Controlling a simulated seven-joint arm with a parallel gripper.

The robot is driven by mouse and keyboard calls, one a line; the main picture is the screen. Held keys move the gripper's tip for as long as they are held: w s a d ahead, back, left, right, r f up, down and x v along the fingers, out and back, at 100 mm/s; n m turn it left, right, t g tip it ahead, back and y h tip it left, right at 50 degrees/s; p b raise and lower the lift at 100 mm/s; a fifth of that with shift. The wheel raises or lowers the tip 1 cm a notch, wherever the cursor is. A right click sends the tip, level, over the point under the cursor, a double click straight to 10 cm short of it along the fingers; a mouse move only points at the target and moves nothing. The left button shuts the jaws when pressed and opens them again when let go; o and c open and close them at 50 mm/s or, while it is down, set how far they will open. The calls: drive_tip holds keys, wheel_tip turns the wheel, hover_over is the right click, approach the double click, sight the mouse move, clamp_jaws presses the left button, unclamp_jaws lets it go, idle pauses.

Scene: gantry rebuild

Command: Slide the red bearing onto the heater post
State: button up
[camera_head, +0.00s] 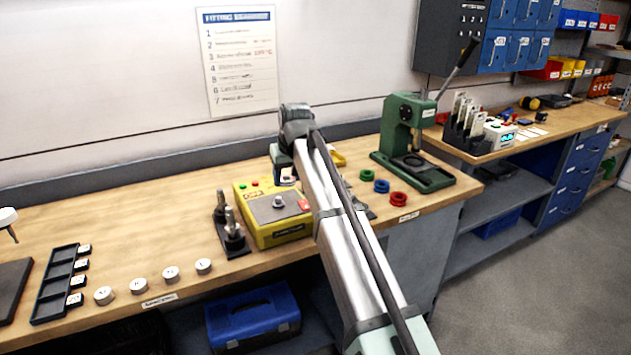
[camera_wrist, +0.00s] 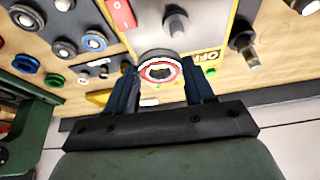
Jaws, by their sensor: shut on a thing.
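The red bearing (camera_wrist: 160,71), a metal ring with a red inner band, sits between the two fingers of my gripper (camera_wrist: 160,77), which is shut on it. The heater (camera_head: 265,233) is a yellow box with a grey top plate. Its short metal heater post (camera_head: 278,202) stands up from that plate. In the wrist view the post (camera_wrist: 177,24) appears just beyond the bearing, with a gap between them in the picture. The height of the bearing over the plate is hard to judge.
A dark stand with two metal posts (camera_head: 232,240) is left of the heater. Other bearings (camera_wrist: 65,48) lie on a dark holder. Blue (camera_head: 382,186), green (camera_head: 367,175) and red (camera_head: 398,199) rings lie near the green press (camera_head: 408,140). The bench front left of the stand holds several white discs.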

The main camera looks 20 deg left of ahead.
sight(279, 198)
drive_tip(key=shift+s+a+r+n, duration=0.15)
drive_tip(key=shift+a+r+n, duration=0.1)
drive_tip(key=shift+a, duration=0.2)
drive_tip(key=shift+s+a+r+n, duration=0.15)
drive_tip(key=shift+a+r+n, duration=0.1)
drive_tip(key=shift+a, duration=0.15)
drive_tip(key=shift+s+a+n+g+y, duration=0.15)
drive_tip(key=shift+s+n+g+y, duration=0.2)
drive_tip(key=shift+n, duration=0.45)
drive_tip(key=shift+s+f+n, duration=0.1)
drive_tip(key=shift+n, duration=0.4)
drive_tip(key=shift+f, duration=3.4)
drive_tip(key=o, duration=1.2)
drive_tip(key=v, duration=1.4)
drive_tip(key=shift+w, duration=0.25)
